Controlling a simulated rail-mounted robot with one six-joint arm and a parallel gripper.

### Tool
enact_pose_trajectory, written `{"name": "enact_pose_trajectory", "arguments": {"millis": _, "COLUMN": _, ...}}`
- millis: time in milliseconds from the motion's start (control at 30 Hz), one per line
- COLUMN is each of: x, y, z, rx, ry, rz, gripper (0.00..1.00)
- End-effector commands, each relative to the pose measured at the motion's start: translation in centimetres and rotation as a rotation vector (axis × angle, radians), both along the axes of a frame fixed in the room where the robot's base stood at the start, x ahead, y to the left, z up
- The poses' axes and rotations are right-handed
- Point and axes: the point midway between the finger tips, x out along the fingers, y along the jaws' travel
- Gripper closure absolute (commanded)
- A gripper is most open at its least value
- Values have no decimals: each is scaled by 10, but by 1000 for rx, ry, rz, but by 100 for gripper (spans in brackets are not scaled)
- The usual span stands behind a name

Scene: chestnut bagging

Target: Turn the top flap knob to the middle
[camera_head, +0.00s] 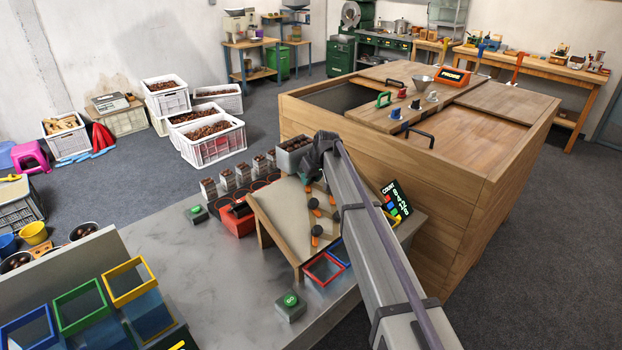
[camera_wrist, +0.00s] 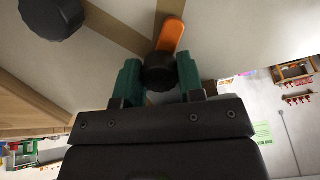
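A sloped light board (camera_head: 283,215) on the grey bench carries black knobs with orange pointers. The middle knob (camera_head: 314,204) and the lower knob (camera_head: 317,231) show in the head view. The top knob is mostly hidden by my gripper (camera_head: 312,178), with an orange pointer (camera_head: 308,188) showing just below it. In the wrist view, my gripper's two green fingers (camera_wrist: 160,78) stand on either side of a black knob (camera_wrist: 160,70), which fills the gap between them. Its orange pointer (camera_wrist: 172,35) points up and slightly right. Another black knob (camera_wrist: 52,16) shows at upper left.
A red bin (camera_head: 238,222) and several small chestnut containers stand left of the board. A red frame (camera_head: 323,269) and a green button (camera_head: 290,305) lie in front. A count display (camera_head: 396,200) stands to the right, beside a large wooden box (camera_head: 440,190).

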Motion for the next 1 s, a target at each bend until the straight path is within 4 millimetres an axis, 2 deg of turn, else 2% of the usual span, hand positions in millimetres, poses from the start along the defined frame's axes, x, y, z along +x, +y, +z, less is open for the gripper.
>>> {"name": "enact_pose_trajectory", "arguments": {"millis": 33, "x": 0, "y": 0, "z": 0, "rx": 0, "ry": 0, "rz": 0, "gripper": 72}}
{"name": "enact_pose_trajectory", "arguments": {"millis": 200, "x": 0, "y": 0, "z": 0, "rx": 0, "ry": 0, "rz": 0, "gripper": 88}}
{"name": "enact_pose_trajectory", "arguments": {"millis": 567, "x": 0, "y": 0, "z": 0, "rx": -18, "ry": -20, "rz": 46, "gripper": 88}}
{"name": "enact_pose_trajectory", "arguments": {"millis": 1000, "x": -1, "y": 0, "z": -1, "rx": -118, "ry": -135, "rz": 310, "gripper": 88}}
